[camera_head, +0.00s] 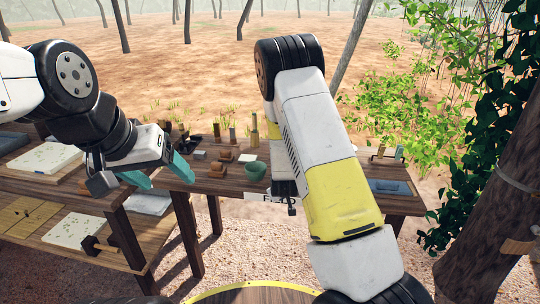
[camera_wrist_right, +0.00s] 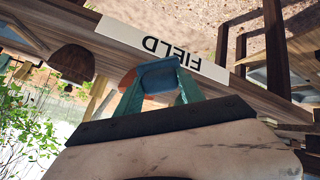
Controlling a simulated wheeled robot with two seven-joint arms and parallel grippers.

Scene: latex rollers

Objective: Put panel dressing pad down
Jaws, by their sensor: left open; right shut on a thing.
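My right gripper (camera_wrist_right: 157,80) is shut on a small blue pad (camera_wrist_right: 158,70), which I take to be the panel dressing pad. The pad sits between the green fingers in the right wrist view, close to the table edge with the FIELD label; I cannot tell whether it touches anything. An orange-brown piece shows partly behind it. In the head view my right arm hides the right fingertips and the pad. My left gripper (camera_head: 157,172) is open and empty, its teal fingers apart at the left end of the table.
The wooden table (camera_head: 225,187) bears a green bowl (camera_head: 255,171), brown blocks and several upright bottles. A white FIELD label (camera_wrist_right: 205,65) is on its front edge. A blue tray (camera_head: 390,187) lies at the right end. A second table with a pale slab (camera_head: 43,159) stands left.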

